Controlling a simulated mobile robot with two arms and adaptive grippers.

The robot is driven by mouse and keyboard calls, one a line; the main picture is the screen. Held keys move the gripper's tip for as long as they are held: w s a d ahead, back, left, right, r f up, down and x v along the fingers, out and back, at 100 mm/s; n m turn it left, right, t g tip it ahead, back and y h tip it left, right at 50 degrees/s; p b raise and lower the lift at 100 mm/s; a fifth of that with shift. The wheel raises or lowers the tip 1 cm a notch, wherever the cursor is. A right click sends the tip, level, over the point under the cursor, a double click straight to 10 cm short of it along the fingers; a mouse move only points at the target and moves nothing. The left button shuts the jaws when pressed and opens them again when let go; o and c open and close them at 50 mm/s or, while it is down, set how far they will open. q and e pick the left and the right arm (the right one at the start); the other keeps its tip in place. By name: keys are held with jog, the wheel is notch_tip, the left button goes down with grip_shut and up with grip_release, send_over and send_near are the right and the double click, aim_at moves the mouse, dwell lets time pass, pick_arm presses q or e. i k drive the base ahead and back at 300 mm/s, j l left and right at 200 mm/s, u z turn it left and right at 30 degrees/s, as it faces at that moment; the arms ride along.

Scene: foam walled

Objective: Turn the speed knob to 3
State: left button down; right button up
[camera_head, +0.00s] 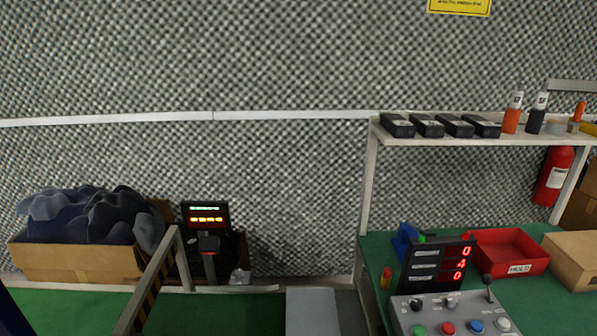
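A grey control box (455,312) sits on the green bench at the lower right. On its top are a dark knob (416,304), a grey knob (451,301) and a lever with a dark ball (488,281). Green, red, blue and white buttons line its front. The labels are too small to read, so I cannot tell which knob is for speed or where it points. Behind it a black display (437,264) shows red digits 0, 4 and 0 from top to bottom. Neither of my grippers is in view.
A red bin (508,253) and a cardboard box (575,258) stand right of the display. A shelf (480,139) with black cases and bottles is above.

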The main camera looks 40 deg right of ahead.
aim_at(416, 305)
jog(key=z, duration=2.35)
